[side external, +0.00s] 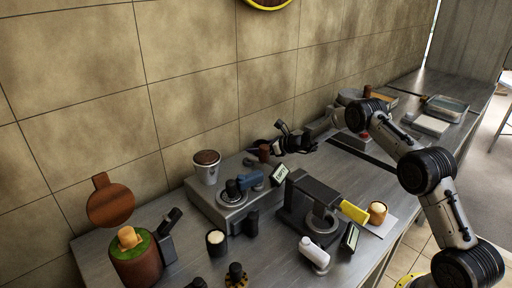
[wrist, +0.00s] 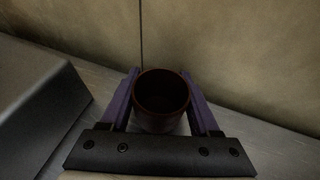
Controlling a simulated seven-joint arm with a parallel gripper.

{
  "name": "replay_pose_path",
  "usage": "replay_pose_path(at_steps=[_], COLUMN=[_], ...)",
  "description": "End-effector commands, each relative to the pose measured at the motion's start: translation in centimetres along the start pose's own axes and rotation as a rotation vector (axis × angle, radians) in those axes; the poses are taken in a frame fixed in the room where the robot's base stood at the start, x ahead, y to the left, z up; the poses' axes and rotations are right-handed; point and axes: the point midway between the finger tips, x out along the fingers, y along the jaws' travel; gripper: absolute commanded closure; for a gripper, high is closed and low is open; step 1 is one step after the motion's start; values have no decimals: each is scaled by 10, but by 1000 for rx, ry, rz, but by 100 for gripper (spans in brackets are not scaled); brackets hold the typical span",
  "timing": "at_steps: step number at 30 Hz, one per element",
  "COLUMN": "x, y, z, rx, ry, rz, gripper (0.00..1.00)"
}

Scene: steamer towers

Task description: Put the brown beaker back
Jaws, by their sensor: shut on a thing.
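The brown beaker (side external: 264,153) is held by my gripper (side external: 272,147) near the back wall, by the far end of a grey machine base. In the wrist view the beaker (wrist: 161,92) sits between the two purple fingers of my gripper (wrist: 162,100), which are shut on it from either side. Its open mouth faces the camera and its dark inside looks empty. The side view is too small to tell whether its bottom touches the counter.
The grey machine base (side external: 215,213) carries a white cup (side external: 207,173) and dark knobs. The tiled wall (side external: 190,80) is close behind. Trays (side external: 445,108) lie far right.

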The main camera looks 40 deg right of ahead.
Motion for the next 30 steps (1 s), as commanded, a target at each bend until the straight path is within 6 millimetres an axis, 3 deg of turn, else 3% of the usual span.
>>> replay_pose_path(at_steps=[16, 17, 18, 23, 30], x=[3, 3, 3, 3, 3], y=[0, 0, 0, 0, 0], z=[-6, -6, -6, -6, -7], rx=[-1, -2, -2, -1, 0], ry=[-1, -1, -2, -1, 1], rz=[0, 0, 0, 0, 0], gripper=[100, 36, 29, 3, 3])
